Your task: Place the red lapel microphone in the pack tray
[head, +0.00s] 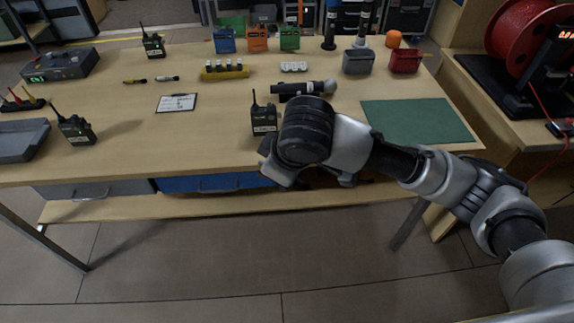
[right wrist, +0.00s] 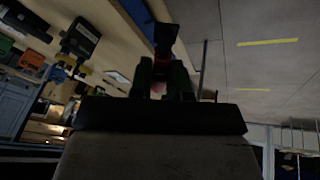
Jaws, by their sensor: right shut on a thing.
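My right gripper (head: 275,168) is at the front edge of the table, partly hidden by its own wrist in the head view. In the right wrist view its fingers (right wrist: 163,80) are closed on a small dark piece with a red band (right wrist: 163,60), which looks like the red lapel microphone. The held piece cannot be made out in the head view. A shallow grey tray (head: 22,153) lies at the table's left edge and may be the pack tray; no label is readable. My left gripper is not in view.
A black radio (head: 264,119) stands just behind my right gripper, and another radio (head: 76,129) stands near the grey tray. A black cylinder (head: 302,90) lies behind. A green mat (head: 418,121) covers the right side. The front-left middle is clear.

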